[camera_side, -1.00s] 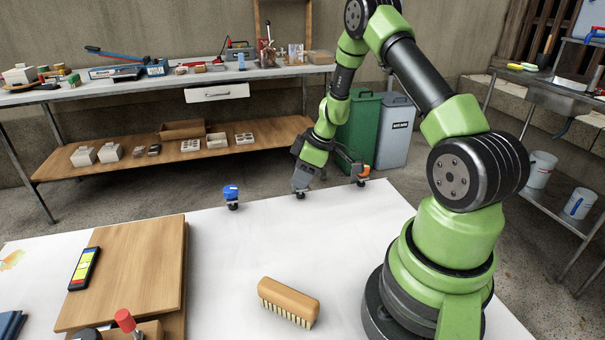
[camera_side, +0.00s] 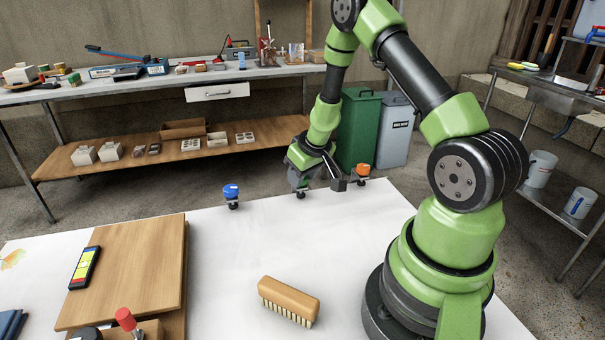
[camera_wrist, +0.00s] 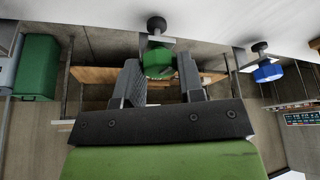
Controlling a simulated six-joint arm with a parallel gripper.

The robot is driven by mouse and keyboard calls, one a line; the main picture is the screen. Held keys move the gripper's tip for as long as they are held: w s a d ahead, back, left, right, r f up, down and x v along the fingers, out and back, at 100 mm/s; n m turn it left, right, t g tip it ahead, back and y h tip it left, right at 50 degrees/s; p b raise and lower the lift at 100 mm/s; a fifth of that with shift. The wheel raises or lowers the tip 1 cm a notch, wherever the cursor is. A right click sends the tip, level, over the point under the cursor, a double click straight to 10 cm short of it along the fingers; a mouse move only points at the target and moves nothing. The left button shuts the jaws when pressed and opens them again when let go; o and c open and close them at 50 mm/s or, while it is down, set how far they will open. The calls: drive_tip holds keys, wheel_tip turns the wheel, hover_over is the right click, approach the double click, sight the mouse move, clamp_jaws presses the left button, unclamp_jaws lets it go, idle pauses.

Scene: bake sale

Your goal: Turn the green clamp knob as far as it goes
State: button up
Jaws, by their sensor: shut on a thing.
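The green clamp knob (camera_wrist: 158,63) shows in the wrist view between the two dark jaws of my gripper (camera_wrist: 160,75), below a dark round clamp part. My gripper is shut on the knob. In the side view, my gripper (camera_side: 300,181) points down at the far edge of the white table, and the green knob is hidden by it. Only a dark bit of the clamp (camera_side: 300,195) shows under the jaws.
A blue knob (camera_side: 231,192) stands to the left along the same table edge, and an orange knob (camera_side: 362,171) stands close on the right. A wooden brush (camera_side: 289,298) and a wooden board (camera_side: 135,265) lie nearer. The white tabletop between is clear.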

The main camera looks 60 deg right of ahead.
drive_tip(key=shift+m, duration=0.4)
drive_tip(key=o, duration=0.9)
drive_tip(key=shift+n, duration=0.3)
